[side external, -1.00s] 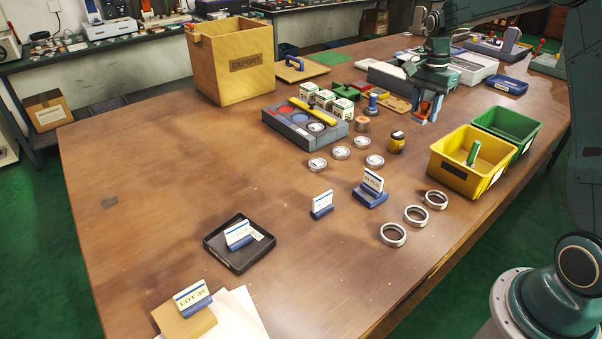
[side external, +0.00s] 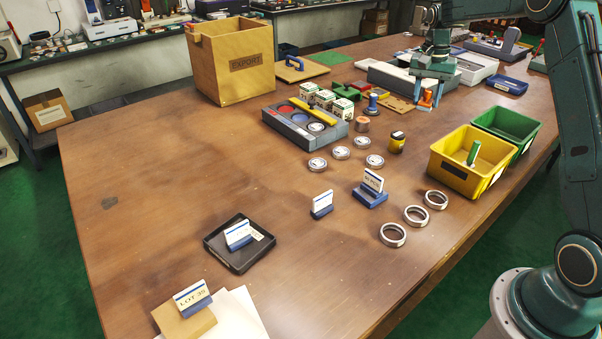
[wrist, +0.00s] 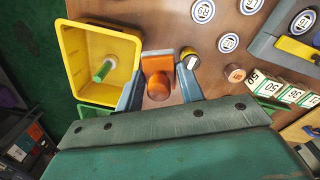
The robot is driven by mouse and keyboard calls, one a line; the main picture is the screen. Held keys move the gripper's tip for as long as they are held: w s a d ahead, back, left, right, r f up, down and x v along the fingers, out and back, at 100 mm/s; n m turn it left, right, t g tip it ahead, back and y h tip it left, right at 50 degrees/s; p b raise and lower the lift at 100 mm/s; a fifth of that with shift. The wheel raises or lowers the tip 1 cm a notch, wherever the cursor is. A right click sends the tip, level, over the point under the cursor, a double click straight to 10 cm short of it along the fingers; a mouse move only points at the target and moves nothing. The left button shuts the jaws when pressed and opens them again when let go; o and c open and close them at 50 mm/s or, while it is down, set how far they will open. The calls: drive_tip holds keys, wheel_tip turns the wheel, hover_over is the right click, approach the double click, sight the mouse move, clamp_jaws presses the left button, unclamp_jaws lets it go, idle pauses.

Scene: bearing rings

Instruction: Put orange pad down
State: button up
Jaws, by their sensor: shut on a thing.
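The orange pad (wrist: 157,65) is a flat orange piece with a rounded orange knob, seen between my fingers in the wrist view. My gripper (wrist: 158,88) is shut on it. In the side view my gripper (side external: 426,98) is at the back right of the table, behind the yellow and green bins, with the orange pad (side external: 427,96) showing between its blue fingers. Whether the pad touches the table cannot be told.
The yellow bin (side external: 440,172) holds a green cylinder, with a green bin (side external: 529,146) behind it. A yellow-and-black jar (side external: 397,144), a copper-coloured cylinder (side external: 362,125) and a blue stamp (side external: 372,104) stand nearby. A blue tray (side external: 507,86) lies right of my gripper.

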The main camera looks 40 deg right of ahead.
drive_tip(key=w+d+n, duration=0.3)
drive_tip(key=d+n, duration=0.4)
drive_tip(key=d, duration=0.1)
drive_tip(key=n, duration=0.7)
hover_over(426, 147)
drive_tip(key=shift+f+t, duration=0.15)
drive_tip(key=shift+t, duration=0.15)
drive_tip(key=shift+f, duration=0.1)
wheel_tip(426, 147, down, 16)
drive_tip(key=shift+r, duration=0.25)
drive_tip(key=shift+f, duration=0.1)
drive_tip(key=shift+f, duration=2.05)
